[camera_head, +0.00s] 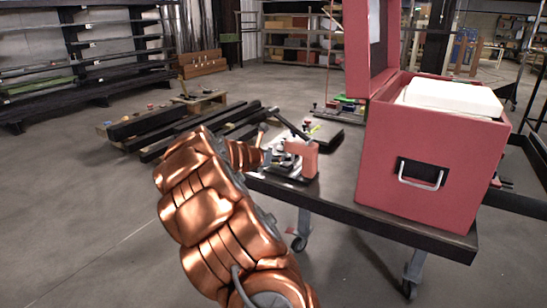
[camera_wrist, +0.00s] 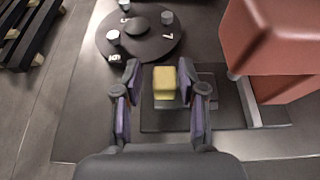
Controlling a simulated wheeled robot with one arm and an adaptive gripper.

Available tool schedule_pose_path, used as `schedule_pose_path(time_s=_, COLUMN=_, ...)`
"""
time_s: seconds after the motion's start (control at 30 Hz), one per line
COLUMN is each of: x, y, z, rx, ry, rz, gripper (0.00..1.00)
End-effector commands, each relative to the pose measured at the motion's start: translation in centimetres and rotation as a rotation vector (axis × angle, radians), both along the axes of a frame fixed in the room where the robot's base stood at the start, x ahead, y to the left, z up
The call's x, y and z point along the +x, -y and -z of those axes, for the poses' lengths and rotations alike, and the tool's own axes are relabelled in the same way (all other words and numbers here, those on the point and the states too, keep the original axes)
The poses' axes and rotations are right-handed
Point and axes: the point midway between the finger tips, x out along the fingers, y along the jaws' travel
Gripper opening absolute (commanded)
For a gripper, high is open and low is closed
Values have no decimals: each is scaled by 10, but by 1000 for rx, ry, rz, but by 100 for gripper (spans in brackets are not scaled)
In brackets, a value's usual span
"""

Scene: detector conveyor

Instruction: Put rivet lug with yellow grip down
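The rivet lug's yellow grip (camera_wrist: 165,83) shows in the wrist view as a block on a grey body, over a dark plate (camera_wrist: 222,112). My gripper (camera_wrist: 160,80) has its two fingers spread, one on each side of the yellow grip. Gaps show between the grip and both fingers, so it does not look held. The lower end of the lug is hidden, so I cannot tell how it rests. In the head view my gripper (camera_head: 270,155) is small at the table's far left end, and I cannot make out the lug there.
A round dark disc (camera_wrist: 158,47) with numbers and several grey pieces lies beyond the fingers. A red machine part (camera_wrist: 275,40) stands close on the right. In the head view a large open red case (camera_head: 385,190) fills the right of the wheeled table (camera_head: 340,205).

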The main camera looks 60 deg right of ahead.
Motion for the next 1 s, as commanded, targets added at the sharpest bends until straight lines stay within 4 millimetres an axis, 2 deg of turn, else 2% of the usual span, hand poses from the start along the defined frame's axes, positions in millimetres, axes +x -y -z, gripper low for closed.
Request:
schedule_pose_path(time_s=0.37, x=0, y=0, z=-3, rx=0, ry=0, rz=0, gripper=48)
schedule_pose_path(time_s=0.47, x=0, y=-6, z=-4, rx=0, ry=-1, rz=-1, gripper=48)
schedule_pose_path(time_s=1.0, x=-2, y=-83, z=-37, rx=-2, ry=3, rz=-4, gripper=48)
